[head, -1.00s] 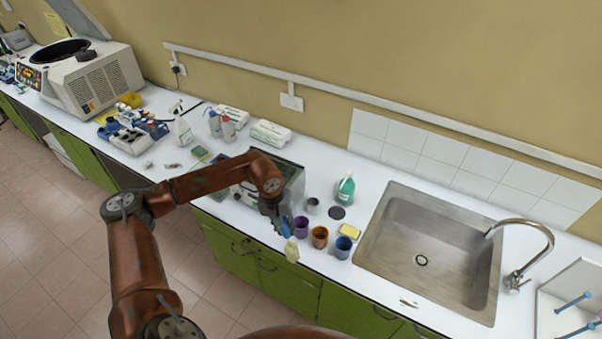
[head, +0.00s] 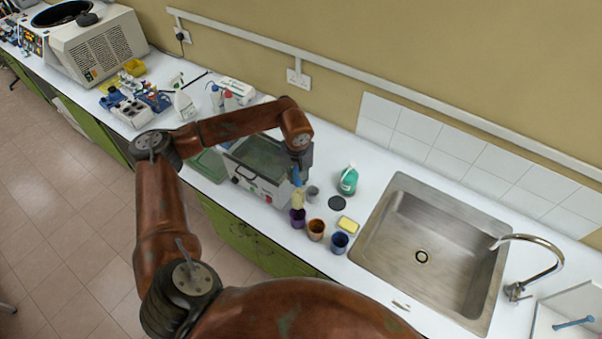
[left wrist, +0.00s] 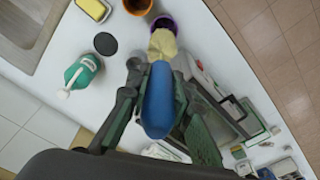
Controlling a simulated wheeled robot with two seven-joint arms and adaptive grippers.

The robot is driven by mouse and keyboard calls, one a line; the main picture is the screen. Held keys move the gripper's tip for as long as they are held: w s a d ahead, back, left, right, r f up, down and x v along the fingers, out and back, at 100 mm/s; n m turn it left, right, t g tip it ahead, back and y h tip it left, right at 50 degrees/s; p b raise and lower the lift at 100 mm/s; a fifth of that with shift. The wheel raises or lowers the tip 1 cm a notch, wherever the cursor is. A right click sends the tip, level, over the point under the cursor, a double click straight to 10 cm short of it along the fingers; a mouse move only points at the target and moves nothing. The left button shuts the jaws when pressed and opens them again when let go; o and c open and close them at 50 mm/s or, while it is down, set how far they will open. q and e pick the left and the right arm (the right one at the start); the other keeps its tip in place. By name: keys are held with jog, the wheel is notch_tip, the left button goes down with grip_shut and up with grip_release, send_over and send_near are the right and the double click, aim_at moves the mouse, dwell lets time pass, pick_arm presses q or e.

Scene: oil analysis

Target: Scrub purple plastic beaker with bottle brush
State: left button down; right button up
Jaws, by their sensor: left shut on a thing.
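My left gripper (head: 299,163) is shut on the bottle brush, which has a blue handle (left wrist: 158,100) and cream bristles (head: 297,198). The brush hangs with its bristles downward. The purple plastic beaker (head: 298,220) stands upright on the white counter near its front edge. In the left wrist view the bristles overlap the rim of the purple beaker (left wrist: 164,21). The bristle tip is at the beaker's mouth; I cannot tell how far it reaches inside. My right gripper is not in view.
An orange-brown beaker (head: 316,230) and a blue beaker (head: 339,243) stand to the right of the purple one. A yellow sponge (head: 348,225), green bottle (head: 348,180) and black disc (head: 337,203) lie near. A metal bath (head: 255,180) is left, the sink (head: 430,240) right.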

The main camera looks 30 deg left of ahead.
aim_at(297, 194)
pick_arm(q)
jog(key=shift+s+a+f+b, duration=0.1)
jog(key=shift+f+b, duration=0.1)
jog(key=shift+f, duration=0.25)
jog(key=shift+s+f+b, duration=0.1)
jog(key=shift+f+b, duration=0.05)
jog(key=shift+f, duration=0.3)
notch_tip(297, 194, down, 4)
jog(key=shift+f+b, duration=0.1)
jog(key=shift+b, duration=0.85)
notch_tip(297, 194, down, 3)
jog(key=b, duration=0.3)
jog(key=shift+f, duration=0.35)
jog(key=shift+w, duration=0.1)
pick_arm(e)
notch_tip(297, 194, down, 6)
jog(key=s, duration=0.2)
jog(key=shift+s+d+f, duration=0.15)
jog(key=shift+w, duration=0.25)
pick_arm(q)
jog(key=shift+f+b, duration=0.15)
jog(key=shift+b, duration=0.25)
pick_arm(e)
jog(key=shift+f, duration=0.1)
